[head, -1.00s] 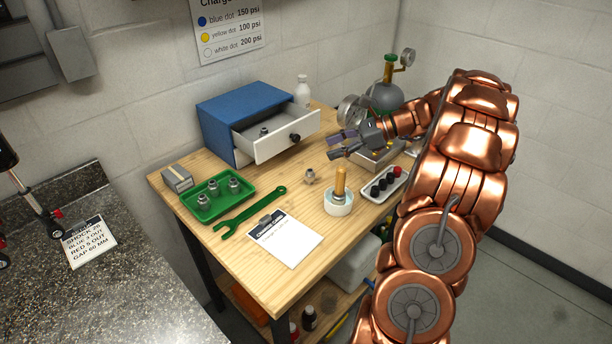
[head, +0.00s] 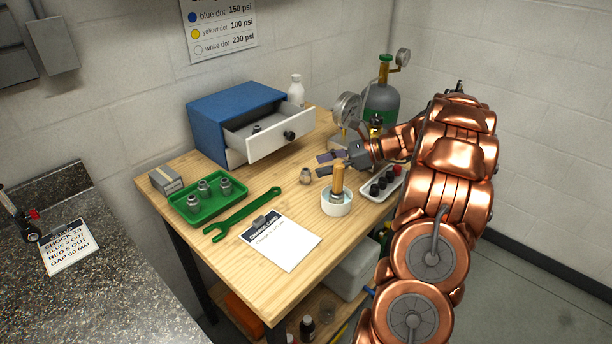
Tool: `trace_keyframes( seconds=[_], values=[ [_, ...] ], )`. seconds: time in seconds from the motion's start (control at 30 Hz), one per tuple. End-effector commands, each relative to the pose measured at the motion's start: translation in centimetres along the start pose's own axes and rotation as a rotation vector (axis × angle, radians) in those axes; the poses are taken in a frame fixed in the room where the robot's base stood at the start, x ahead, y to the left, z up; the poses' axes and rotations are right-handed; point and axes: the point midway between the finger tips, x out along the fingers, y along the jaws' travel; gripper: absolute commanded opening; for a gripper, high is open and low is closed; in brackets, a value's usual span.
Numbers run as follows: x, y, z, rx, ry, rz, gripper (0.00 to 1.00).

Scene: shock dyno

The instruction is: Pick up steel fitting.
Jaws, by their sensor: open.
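A small steel fitting (head: 306,176) stands alone on the wooden table, left of the white round pot. My gripper (head: 321,164) is open and empty, just up and right of this fitting, with its fingers pointing left toward it. A small gap shows between the fingertips and the fitting. Similar steel fittings (head: 204,187) stand in the green tray (head: 216,208) at the table's left. Another small metal piece (head: 257,128) lies in the open drawer (head: 281,142).
A white pot (head: 337,206) with an upright wooden handle (head: 338,178) stands close to the gripper. A white tray (head: 372,193) of dark knobs lies to the right. The open drawer juts out behind.

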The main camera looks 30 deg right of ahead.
Motion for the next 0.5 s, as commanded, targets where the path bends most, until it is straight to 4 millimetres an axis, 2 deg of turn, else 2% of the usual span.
trace_keyframes(
  seconds=[0.23, 0.5],
  values=[
    [3.0, 0.1, 0.0, 0.001, 0.003, -0.001, 0.51],
    [3.7, 0.0, -0.1, 0.000, 0.002, -0.002, 0.51]
  ],
)
